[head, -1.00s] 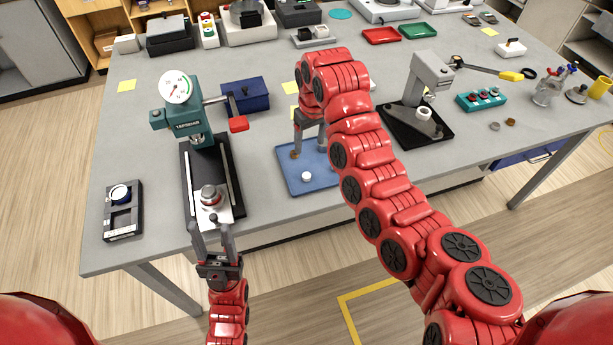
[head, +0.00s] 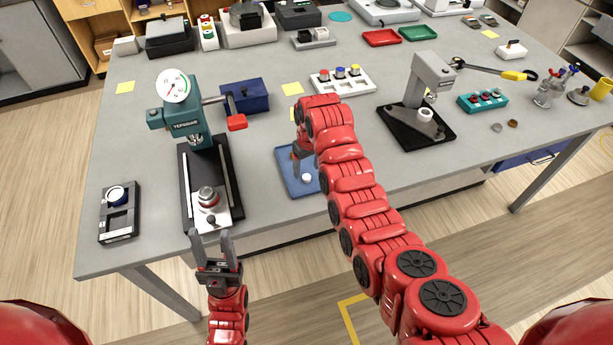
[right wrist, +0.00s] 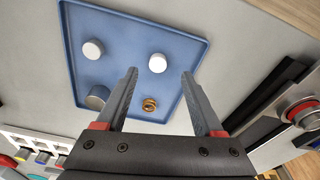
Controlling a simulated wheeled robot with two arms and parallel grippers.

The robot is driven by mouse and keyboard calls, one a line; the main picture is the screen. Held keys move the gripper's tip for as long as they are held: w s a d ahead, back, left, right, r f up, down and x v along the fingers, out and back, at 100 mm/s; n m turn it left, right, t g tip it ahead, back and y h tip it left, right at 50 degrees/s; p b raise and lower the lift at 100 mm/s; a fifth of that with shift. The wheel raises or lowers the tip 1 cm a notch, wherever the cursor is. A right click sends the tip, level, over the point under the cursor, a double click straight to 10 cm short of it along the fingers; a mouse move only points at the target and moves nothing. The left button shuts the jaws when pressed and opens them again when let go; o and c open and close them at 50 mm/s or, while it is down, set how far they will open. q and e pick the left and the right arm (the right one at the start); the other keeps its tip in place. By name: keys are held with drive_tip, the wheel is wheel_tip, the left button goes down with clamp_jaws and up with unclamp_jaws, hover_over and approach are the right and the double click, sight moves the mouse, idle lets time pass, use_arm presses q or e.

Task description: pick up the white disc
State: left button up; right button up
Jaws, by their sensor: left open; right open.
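A blue tray (head: 285,165) lies near the table's front edge. In the right wrist view the tray (right wrist: 120,15) holds two white round pieces: a white disc (right wrist: 157,63) and another white piece (right wrist: 92,49) to its left. A grey cylinder (right wrist: 97,97) and a small brass piece (right wrist: 150,104) are also on it. One white disc (head: 307,178) shows in the head view. My right gripper (right wrist: 160,74) is open and empty over the tray, the white disc showing between its fingertips. My forearm hides part of the tray in the head view. My left gripper (head: 208,235) is open and empty in front of the press.
The teal press (head: 188,120) on its black base stands left of the tray. A black block (head: 119,212) is further left. A white rack with coloured knobs (head: 342,82) is behind my right arm, and a grey stand (head: 428,85) is to the right.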

sight(306, 177)
drive_tip(key=shift+w+f+p, duration=0.25)
drive_tip(key=shift+f+p, duration=0.45)
drive_tip(key=shift+f, duration=0.55)
drive_tip(key=shift+w+f, duration=0.1)
drive_tip(key=shift+f, duration=0.75)
clamp_jaws()
